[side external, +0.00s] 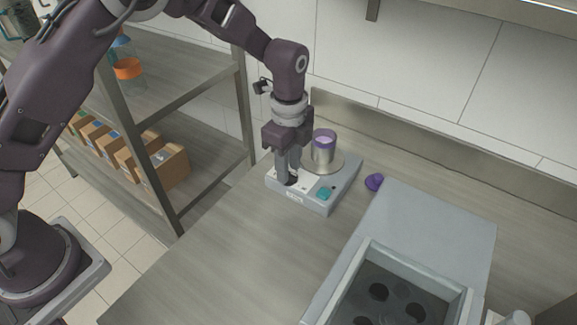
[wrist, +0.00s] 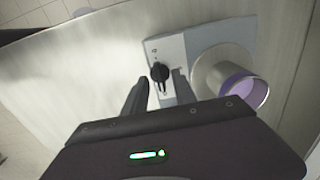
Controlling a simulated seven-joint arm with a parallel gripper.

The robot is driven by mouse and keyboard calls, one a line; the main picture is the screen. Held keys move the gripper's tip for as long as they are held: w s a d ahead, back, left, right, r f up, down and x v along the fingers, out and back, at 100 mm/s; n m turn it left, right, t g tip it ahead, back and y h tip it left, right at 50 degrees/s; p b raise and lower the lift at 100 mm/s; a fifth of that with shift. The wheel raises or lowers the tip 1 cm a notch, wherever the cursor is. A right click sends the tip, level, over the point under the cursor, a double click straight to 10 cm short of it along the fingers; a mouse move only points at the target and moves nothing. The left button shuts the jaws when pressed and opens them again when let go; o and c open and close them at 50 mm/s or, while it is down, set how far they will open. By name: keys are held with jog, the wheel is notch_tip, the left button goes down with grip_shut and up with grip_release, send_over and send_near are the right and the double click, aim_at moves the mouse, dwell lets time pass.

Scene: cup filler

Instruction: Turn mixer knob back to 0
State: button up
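The mixer (side external: 318,206) is a low grey-white box on the bench, also in the wrist view (wrist: 165,48). Its black knob (wrist: 160,73) sits on the white panel with small markings too small to read. In the side view the knob is mostly hidden by the fingers. My gripper (side external: 287,178) points down over the panel. In the wrist view my gripper (wrist: 162,76) is open, with one fingertip on each side of the knob and a visible gap on both sides. A teal button (side external: 325,193) is on the mixer, right of my gripper.
A cup (side external: 323,152) with a purple rim stands on the mixer's round plate, close beside my gripper; it also shows in the wrist view (wrist: 230,82). A purple lid-like piece (side external: 374,182) and a grey bin (side external: 440,225) are to the right. The bench front is clear.

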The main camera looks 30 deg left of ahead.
jog(key=shift+f, duration=0.45)
jog(key=shift+c, duration=0.2)
grip_shut()
